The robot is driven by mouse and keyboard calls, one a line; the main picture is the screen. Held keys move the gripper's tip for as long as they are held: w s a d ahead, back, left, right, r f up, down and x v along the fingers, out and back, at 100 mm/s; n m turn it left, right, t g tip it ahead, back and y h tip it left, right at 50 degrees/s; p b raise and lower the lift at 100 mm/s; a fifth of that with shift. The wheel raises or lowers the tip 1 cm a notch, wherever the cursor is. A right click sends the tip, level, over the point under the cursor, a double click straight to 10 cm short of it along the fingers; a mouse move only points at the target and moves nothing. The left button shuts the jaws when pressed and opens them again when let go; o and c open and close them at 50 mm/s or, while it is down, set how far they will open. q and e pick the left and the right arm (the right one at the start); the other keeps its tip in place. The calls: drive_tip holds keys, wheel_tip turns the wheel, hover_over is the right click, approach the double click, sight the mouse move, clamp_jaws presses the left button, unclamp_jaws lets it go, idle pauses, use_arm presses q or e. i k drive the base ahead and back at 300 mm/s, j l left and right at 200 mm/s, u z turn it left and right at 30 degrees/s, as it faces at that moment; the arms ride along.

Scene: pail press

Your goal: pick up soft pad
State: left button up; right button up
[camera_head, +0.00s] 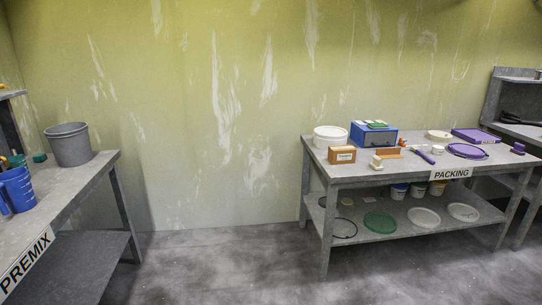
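I cannot tell for certain which thing is the soft pad. Small flat pieces, one of them green (378,125), lie on top of a blue box (372,137) on the packing table (385,176). A flat purple piece (475,135) lies at the back right of that table. Neither of my grippers shows in the head view. The packing table stands well ahead of me, to the right.
The packing table also holds a white tub (330,138), a brown box (342,155) and a purple lid (467,152). Its lower shelf (385,237) holds lids and small pails. At left, the premix table (75,190) bears a grey bucket (70,148) and blue jug (17,190). Floor between is clear.

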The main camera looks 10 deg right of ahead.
sight(376, 165)
drive_tip(key=i+z, duration=0.25)
drive_tip(key=i, duration=0.2)
drive_tip(key=i+z, duration=0.25)
drive_tip(key=i, duration=0.2)
drive_tip(key=i+j+z, duration=0.25)
drive_tip(key=i, duration=0.15)
drive_tip(key=i+j+z, duration=0.25)
drive_tip(key=i, duration=0.15)
